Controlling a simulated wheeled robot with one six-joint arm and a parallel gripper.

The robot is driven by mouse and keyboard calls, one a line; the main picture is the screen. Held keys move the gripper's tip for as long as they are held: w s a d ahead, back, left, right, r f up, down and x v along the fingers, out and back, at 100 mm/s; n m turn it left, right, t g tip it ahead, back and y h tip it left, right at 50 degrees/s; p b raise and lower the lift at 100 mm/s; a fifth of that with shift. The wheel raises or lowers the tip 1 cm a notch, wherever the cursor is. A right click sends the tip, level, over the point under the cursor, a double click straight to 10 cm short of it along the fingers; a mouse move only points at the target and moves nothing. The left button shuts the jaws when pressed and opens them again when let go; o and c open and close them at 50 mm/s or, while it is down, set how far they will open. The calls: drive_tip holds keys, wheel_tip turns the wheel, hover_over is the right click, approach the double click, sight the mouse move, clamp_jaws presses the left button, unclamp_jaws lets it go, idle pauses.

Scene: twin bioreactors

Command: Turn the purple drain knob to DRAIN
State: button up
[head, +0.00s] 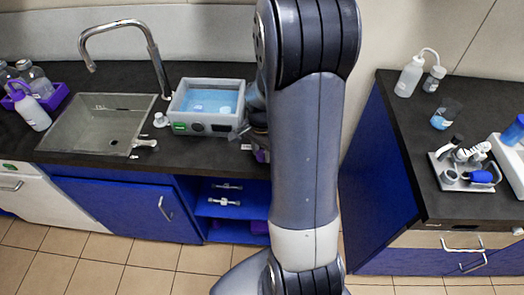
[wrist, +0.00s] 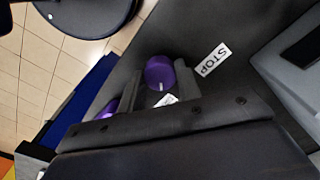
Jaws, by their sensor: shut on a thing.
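The purple drain knob (wrist: 160,70) shows in the wrist view on a dark surface. A white mark on it faces the lower edge of the picture. My gripper (wrist: 159,76) has one finger on each side of the knob and is shut on it. A white label reading STOP (wrist: 213,60) lies to the right of the knob. A second white label (wrist: 167,100) is below the knob, mostly hidden by my gripper, and its text is unreadable. In the head view my arm hides the knob.
Another purple thing (wrist: 108,108) shows partly in the wrist view. In the head view, a grey water bath (head: 207,128) stands on the dark counter, close to my arm. A sink (head: 92,130) is to its left. A second bench (head: 405,110) is at the right.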

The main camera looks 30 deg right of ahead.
sight(262, 154)
drive_tip(key=o, duration=1)
wheel_tip(262, 154, up, 11)
drive_tip(key=shift+f, duration=0.1)
idle(0.3)
wheel_tip(262, 154, down, 11)
drive_tip(key=shift+r, duration=0.1)
idle(0.4)
drive_tip(key=shift+r, duration=0.1)
idle(0.4)
